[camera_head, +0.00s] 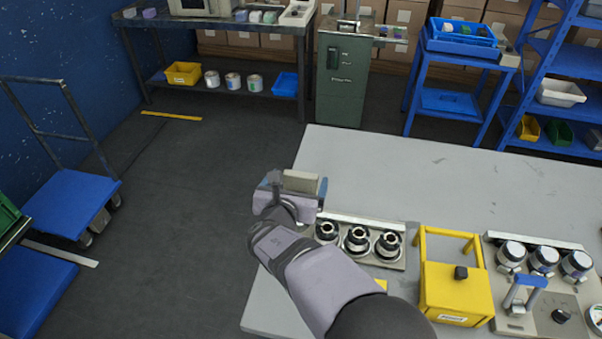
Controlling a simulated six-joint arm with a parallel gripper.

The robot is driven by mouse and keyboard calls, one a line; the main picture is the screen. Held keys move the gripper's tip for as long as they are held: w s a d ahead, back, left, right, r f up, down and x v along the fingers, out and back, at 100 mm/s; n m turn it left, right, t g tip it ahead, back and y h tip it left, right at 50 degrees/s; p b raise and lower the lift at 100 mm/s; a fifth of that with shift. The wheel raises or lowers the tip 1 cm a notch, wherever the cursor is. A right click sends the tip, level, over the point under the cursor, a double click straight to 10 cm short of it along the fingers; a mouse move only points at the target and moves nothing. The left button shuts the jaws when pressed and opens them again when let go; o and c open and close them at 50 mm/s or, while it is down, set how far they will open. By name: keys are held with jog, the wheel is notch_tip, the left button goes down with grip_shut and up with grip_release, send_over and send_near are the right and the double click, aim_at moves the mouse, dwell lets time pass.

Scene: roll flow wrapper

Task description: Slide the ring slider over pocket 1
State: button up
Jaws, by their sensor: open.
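My gripper (297,184) is open at the table's left edge, above and left of a metal plate (396,264) with three round black-and-silver pockets (358,239). A pale beige block shows at the gripper; I cannot tell whether it belongs to it. To the right, a second plate (535,307) carries three white-topped round pieces (545,257), a blue handle (524,288) and a black knob (561,315). I cannot make out which part is the ring slider, nor any pocket number. My forearm hides the ground left of the first plate.
A yellow box with an upright frame (456,291) stands between the two plates. The grey table (420,180) is clear behind them. A blue cart (70,205) stands on the floor at left. A bench, a green cabinet (344,80) and blue shelving are at the back.

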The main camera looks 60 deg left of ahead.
aim_at(303, 179)
jog(key=shift+p+x, duration=0.45)
jog(key=shift+x, duration=1.3)
jog(key=c, duration=1.5)
jog(key=shift+w+d+f+b, duration=0.2)
jog(key=shift+w+d+b, duration=0.1)
jog(key=shift+b, duration=0.25)
jog(key=w+d+b, duration=0.1)
jog(key=b, duration=0.1)
jog(key=w+d+b, duration=0.4)
jog(key=shift+w+d+r, duration=0.25)
jog(key=o, duration=1.5)
